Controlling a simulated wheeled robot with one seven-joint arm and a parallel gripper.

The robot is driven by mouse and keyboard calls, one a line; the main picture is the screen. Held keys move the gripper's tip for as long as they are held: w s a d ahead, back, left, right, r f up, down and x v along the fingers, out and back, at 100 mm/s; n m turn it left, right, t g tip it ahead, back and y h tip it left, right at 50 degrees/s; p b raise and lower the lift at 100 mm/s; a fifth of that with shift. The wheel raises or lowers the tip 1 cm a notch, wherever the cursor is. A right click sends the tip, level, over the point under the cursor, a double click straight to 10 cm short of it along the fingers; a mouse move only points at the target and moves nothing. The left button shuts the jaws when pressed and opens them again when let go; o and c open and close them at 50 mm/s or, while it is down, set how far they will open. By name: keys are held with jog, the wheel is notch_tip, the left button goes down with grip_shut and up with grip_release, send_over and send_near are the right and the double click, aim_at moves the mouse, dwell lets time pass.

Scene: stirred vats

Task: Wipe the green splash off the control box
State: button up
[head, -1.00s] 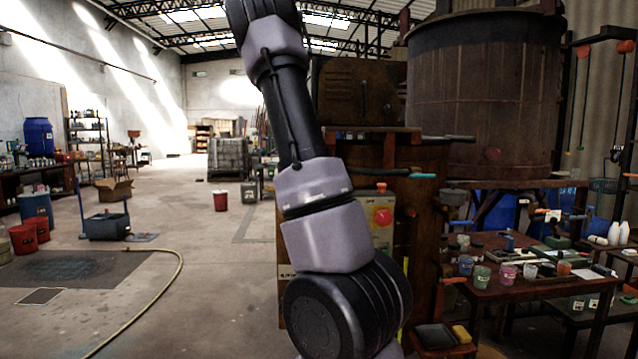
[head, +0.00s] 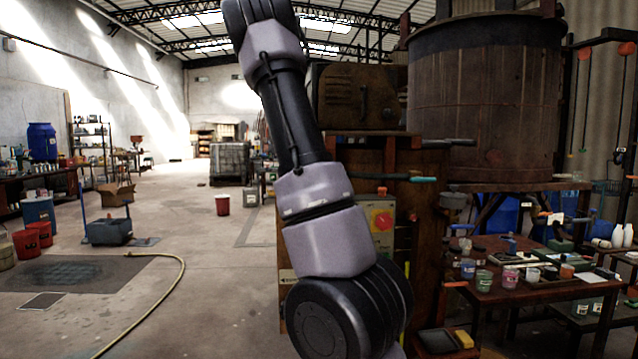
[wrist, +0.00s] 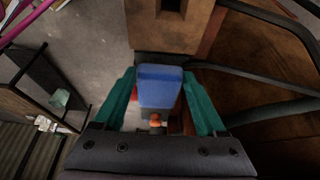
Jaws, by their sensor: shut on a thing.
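The control box (head: 382,222) is a grey panel with a red knob on a yellow plate, mounted on the brown machine in the middle of the head view. My arm covers its left part, and I cannot make out a green splash on what shows. My gripper (wrist: 160,100) has teal fingers in the wrist view and is shut on a blue block (wrist: 160,85). A small orange piece (wrist: 156,120) shows just below the block. I cannot tell the control box in the wrist view.
A large brown vat (head: 487,105) stands to the right, with a bench (head: 520,296) of small pots below it. A teal-tipped lever (head: 422,180) sticks out above the control box. A yellow sponge (head: 463,339) lies by a black tray (head: 438,341).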

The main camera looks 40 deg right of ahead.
jog(key=shift+w+a+r, duration=0.1)
jog(key=shift+a+r, duration=0.05)
jog(key=shift+r, duration=2.8)
jog(key=shift+r, duration=0.1)
notch_tip(320, 180, up, 3)
jog(key=shift+f, duration=0.15)
